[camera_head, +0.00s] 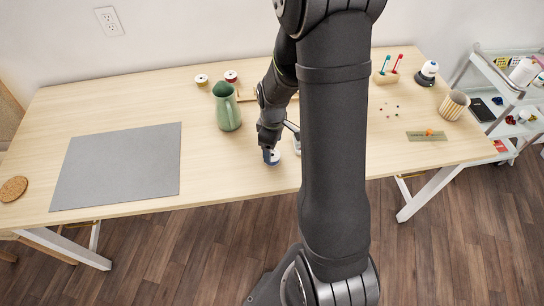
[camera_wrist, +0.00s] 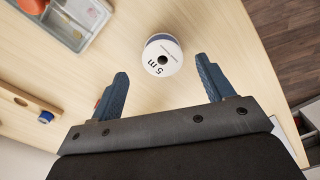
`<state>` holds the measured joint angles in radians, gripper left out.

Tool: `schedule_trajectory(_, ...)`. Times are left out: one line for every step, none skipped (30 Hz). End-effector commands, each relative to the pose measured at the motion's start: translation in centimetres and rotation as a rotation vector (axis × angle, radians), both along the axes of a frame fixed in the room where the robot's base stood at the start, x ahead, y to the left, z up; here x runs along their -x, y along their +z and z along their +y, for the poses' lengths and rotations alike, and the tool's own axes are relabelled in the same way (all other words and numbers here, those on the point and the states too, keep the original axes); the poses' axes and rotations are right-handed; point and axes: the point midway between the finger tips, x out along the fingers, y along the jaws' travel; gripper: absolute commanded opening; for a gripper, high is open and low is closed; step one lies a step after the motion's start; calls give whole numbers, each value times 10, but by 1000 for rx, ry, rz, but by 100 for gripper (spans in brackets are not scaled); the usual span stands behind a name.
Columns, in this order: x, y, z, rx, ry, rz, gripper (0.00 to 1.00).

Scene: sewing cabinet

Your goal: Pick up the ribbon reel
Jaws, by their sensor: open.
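The ribbon reel (camera_wrist: 161,62) is a small white spool marked "5 m" with a dark blue band; in the wrist view it lies ahead of my gripper, between the lines of the two fingers but beyond their tips. In the head view the reel (camera_head: 272,158) sits on the table near the front edge, just below my gripper (camera_head: 269,148), which partly covers it. My gripper (camera_wrist: 163,75) is open, with a wide gap between its dark blue fingers, and nothing is held.
A grey mat (camera_head: 118,165) lies at left and a green pitcher (camera_head: 227,108) stands left of my arm. Two small reels, one yellow (camera_head: 201,79) and one red (camera_head: 231,76), stand behind. A compartment box (camera_wrist: 72,20) and a wooden rack (camera_wrist: 22,99) are near the reel.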

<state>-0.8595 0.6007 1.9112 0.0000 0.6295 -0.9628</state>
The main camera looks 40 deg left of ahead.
Motion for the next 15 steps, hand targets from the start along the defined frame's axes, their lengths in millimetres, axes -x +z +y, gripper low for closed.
schedule_trajectory(2,-9,0,3,1,2,74)
schedule_trajectory(3,-13,0,4,1,3,74)
schedule_trajectory(4,-19,0,3,1,2,74)
schedule_trajectory(4,-23,0,3,1,2,74)
schedule_trajectory(4,-26,0,3,0,2,74)
schedule_trajectory(4,-30,0,1,0,2,74)
schedule_trajectory(4,-33,0,1,0,2,74)
schedule_trajectory(4,-35,0,1,0,2,74)
schedule_trajectory(4,-37,0,1,0,2,74)
schedule_trajectory(4,-38,0,0,0,1,74)
schedule_trajectory(3,-39,0,0,0,1,74)
schedule_trajectory(3,-40,0,0,0,1,74)
schedule_trajectory(3,-40,0,-1,0,0,74)
schedule_trajectory(3,-40,0,-1,0,0,74)
schedule_trajectory(3,-40,1,-1,0,0,74)
